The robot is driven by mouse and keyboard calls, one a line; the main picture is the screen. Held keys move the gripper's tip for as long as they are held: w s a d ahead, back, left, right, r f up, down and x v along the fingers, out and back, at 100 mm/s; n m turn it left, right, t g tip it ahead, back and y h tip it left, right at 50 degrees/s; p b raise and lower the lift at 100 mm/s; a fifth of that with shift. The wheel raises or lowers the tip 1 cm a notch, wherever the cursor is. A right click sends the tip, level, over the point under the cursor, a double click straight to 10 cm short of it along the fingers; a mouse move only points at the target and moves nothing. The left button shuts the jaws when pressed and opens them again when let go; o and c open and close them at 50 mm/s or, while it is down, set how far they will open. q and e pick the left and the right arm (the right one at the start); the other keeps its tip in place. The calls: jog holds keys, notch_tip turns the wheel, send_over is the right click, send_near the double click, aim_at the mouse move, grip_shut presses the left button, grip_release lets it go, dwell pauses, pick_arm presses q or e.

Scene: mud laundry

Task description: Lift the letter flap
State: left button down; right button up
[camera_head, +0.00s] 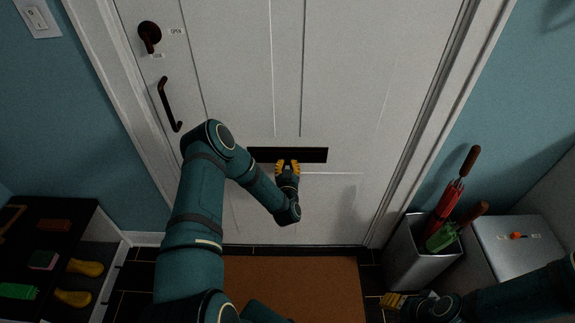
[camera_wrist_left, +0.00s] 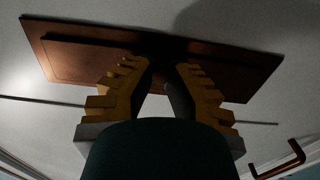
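The letter flap (camera_head: 262,154) is a dark, wide plate low on the white door. In the left wrist view it is a reddish-brown plate (camera_wrist_left: 75,62) with a raised inner panel, its middle in dark shadow. My left gripper (camera_head: 288,163) has its yellow fingertips at the flap's lower edge, near the middle. In the left wrist view the fingers (camera_wrist_left: 167,65) are apart with nothing between them. I cannot tell whether the tips touch the flap or whether it is raised. My right gripper (camera_head: 392,300) is at the lower right, away from the door; its finger gap is unclear.
The door (camera_head: 235,60) has a dark handle (camera_head: 169,104) and a lock knob (camera_head: 149,34). A brown mat (camera_head: 300,285) lies below. A grey bin (camera_head: 412,255) with umbrellas stands right, beside a grey box (camera_head: 515,245). A dark shoe shelf (camera_head: 60,215) stands left.

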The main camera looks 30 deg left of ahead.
aim_at(288, 156)
pick_arm(q)
jog(key=shift+r+g+p, duration=0.3)
jog(key=shift+r+p, duration=0.05)
jog(key=shift+p, duration=0.1)
jog(key=shift+r+h+p, duration=0.3)
jog(key=shift+p, duration=0.4)
jog(key=g+p, duration=0.1)
jog(key=r+g+h+p, duration=0.1)
jog(key=p, duration=0.1)
jog(key=r+g+p, duration=0.1)
jog(key=g+p, duration=0.1)
jog(key=shift+s+d+h, duration=0.3)
jog(key=shift+s+h, duration=0.05)
jog(key=shift+h, duration=0.05)
notch_tip(288, 156, up, 2)
jog(key=g+h+p, duration=0.1)
jog(key=g+p, duration=0.1)
jog(key=p, duration=0.1)
jog(key=g+h+p, duration=0.1)
jog(key=g+p, duration=0.1)
jog(key=p, duration=0.1)
jog(key=shift+s+d+h, duration=0.1)
jog(key=shift+s+h, duration=0.05)
jog(key=shift+h, duration=0.25)
jog(key=shift+r+g+h+p, duration=0.3)
jog(key=shift+g+h+p, duration=0.5)
jog(key=shift+g+p, duration=0.8)
